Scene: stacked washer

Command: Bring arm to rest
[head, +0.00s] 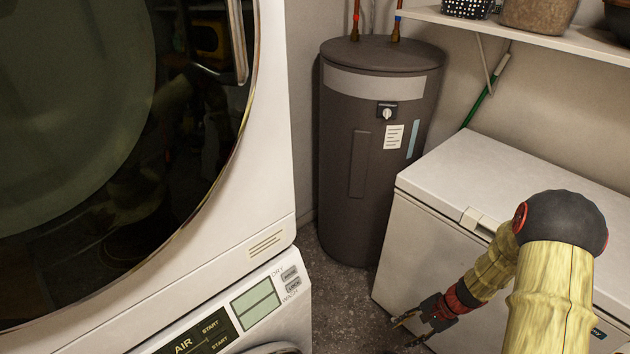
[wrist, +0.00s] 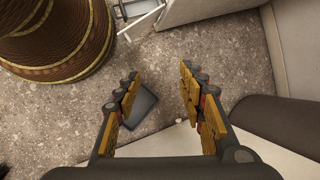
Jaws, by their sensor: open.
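My gripper (head: 406,333) hangs low at the lower right of the head view, in front of the white chest freezer (head: 405,245). Its arm comes in from the lower right and bends down toward the floor. In the wrist view my gripper (wrist: 160,98) has its two fingers spread apart, with nothing between them but floor and part of a dark flat thing. The fingers are apart from the surfaces around them.
The stacked washer (head: 270,205) fills the left, its dark round door closed. A dark water heater (head: 372,150) stands behind. A shelf (head: 540,38) holds baskets at upper right. A woven basket (wrist: 50,40) stands on the speckled floor (wrist: 215,50). Free floor is narrow.

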